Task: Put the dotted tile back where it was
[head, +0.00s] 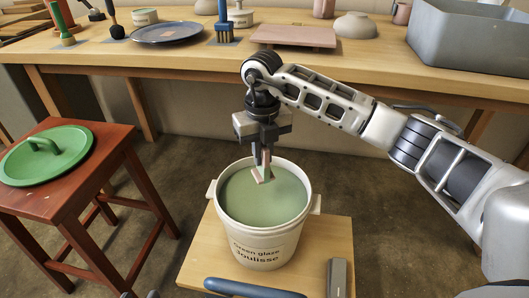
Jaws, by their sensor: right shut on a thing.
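My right gripper (262,153) points down over the bucket and is shut on a small pinkish tile (265,175). No dots can be made out on the tile at this size. The tile hangs tilted over the green glaze (240,197) in the white bucket (262,243); I cannot tell whether its lower edge touches the glaze. Two small dark parts show at the bottom edge, left of centre; they may belong to my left gripper (140,295), whose jaws cannot be made out.
The bucket stands on a low wooden stand (325,240) with a blue handle-like thing (250,288) and a grey tool (340,275). A green lid (45,155) lies on a red-brown stool (90,185). The back table (190,63) bears a pinkish board (293,37), plate (168,32), brushes, bowls and grey tub (470,45).

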